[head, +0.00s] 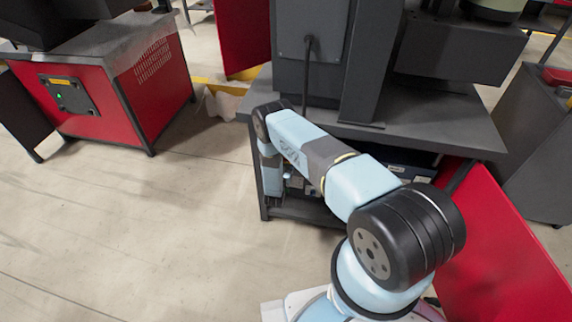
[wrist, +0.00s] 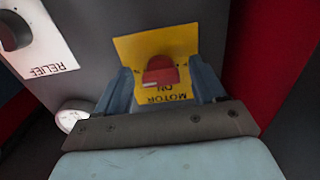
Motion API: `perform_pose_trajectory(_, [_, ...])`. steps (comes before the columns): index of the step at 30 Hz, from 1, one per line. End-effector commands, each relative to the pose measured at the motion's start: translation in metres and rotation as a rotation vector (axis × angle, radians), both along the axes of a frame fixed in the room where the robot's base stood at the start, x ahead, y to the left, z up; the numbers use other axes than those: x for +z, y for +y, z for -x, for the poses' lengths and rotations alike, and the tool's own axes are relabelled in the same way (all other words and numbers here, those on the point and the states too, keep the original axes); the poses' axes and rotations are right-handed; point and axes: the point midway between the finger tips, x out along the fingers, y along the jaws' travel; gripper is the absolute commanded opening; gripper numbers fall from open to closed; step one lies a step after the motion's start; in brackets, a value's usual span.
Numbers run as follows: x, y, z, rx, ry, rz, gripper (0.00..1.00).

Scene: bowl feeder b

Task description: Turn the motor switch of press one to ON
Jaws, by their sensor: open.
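The motor switch is a red knob (wrist: 161,75) on a yellow plate (wrist: 128,47), in the wrist view. The plate's lettering reads MOTOR and ON, upside down in this view. My gripper (wrist: 163,72) is open, with one blue-grey finger to the left of the knob and one to the right. The knob appears between the fingers; I cannot tell whether they touch it. In the head view my arm reaches to the front of the dark press stand, and the switch is hidden there.
In the wrist view a black knob (wrist: 13,30) sits on a white RELIEF plate (wrist: 45,50) at upper left, and a pale round part (wrist: 72,115) is left of my gripper. A red panel (head: 502,255) stands right of my arm. Floor at left is clear.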

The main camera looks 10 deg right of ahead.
Motion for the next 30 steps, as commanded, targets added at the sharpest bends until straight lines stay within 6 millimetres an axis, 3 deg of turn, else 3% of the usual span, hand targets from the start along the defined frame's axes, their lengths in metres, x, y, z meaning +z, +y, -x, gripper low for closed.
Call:
perform_pose_trajectory(6, [-0.0001, 0.0, 0.0002, 0.0, 0.0, 0.0, 0.68])
perform_pose_trajectory(23, [-0.0002, -0.0003, 0.0005, -0.001, 0.0, 0.001, 0.14])
perform_pose_trajectory(24, [-0.0002, -0.007, 0.0006, -0.003, 0.0, 0.001, 0.14])
perform_pose_trajectory(30, [-0.0004, -0.0023, 0.001, -0.002, 0.009, 0.02, 0.14])
